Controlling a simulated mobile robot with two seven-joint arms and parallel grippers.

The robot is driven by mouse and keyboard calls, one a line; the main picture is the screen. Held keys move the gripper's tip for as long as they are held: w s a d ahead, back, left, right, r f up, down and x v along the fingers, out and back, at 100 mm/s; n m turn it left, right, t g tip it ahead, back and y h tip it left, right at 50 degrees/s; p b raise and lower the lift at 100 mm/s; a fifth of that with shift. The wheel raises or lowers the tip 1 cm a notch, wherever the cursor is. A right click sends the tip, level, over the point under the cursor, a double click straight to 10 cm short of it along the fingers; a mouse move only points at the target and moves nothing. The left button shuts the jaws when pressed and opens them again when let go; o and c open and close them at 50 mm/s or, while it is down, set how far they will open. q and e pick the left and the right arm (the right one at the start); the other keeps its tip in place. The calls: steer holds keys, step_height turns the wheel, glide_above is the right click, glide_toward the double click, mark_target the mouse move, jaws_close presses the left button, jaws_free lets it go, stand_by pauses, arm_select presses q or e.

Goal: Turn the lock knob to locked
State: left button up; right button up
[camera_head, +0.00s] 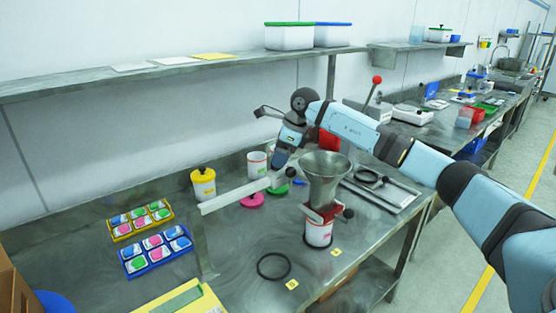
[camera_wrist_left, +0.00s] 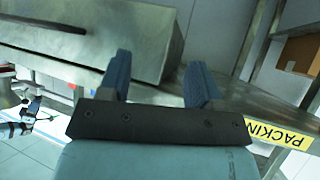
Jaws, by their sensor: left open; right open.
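A steel funnel (camera_head: 326,172) stands on a red dosing body (camera_head: 322,213) over a white jar (camera_head: 319,234). A dark round knob (camera_head: 348,213) sticks out of the red body's right side. I cannot tell from its look whether it is the lock knob, or how it is turned. My right gripper (camera_head: 279,162) points down to the left of the funnel, apart from the dark knob. Its fingertips are small in the head view; it is open. My left gripper (camera_wrist_left: 160,82) is open and empty in the left wrist view and does not show in the head view.
A yellow-lidded jar (camera_head: 203,184), a white tub (camera_head: 257,164) and a pink lid (camera_head: 252,201) stand behind and left. Yellow (camera_head: 140,220) and blue (camera_head: 155,252) trays hold packets. A black ring (camera_head: 273,266) lies in front. A wall shelf (camera_head: 130,78) runs above.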

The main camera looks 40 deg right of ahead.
steer(key=shift+x, duration=0.75)
steer(key=shift+f, duration=0.15)
steer(key=shift+a, duration=0.1)
steer(key=c, duration=0.9)
